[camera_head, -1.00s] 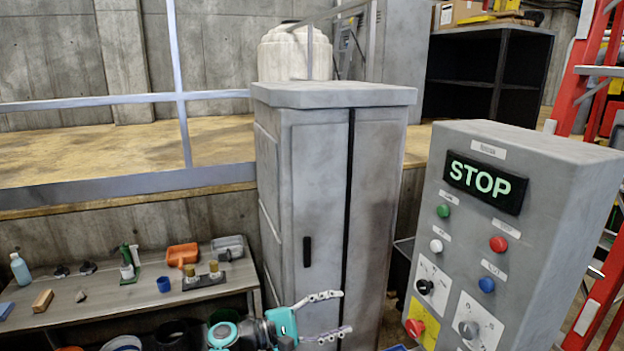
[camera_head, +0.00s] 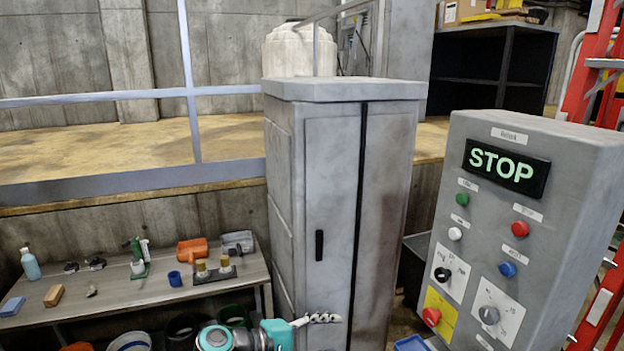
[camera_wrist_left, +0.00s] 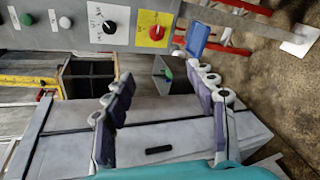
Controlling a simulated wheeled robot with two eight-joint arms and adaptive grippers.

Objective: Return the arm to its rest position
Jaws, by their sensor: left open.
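My left gripper (camera_head: 326,334) shows at the bottom of the head view, in front of the grey cabinet (camera_head: 338,190). Its upper finger is visible and the lower part is cut off by the picture edge. In the left wrist view my left gripper (camera_wrist_left: 160,76) has its two fingers spread wide with nothing between them. The cabinet (camera_wrist_left: 165,135) lies behind the fingers in that view. My right gripper is in neither view.
A grey control box (camera_head: 590,190) with a lit STOP display (camera_head: 504,166) stands at the right. A workbench (camera_head: 140,300) with tools and a blue cup is at the left. A red ladder (camera_head: 597,300) stands at the far right.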

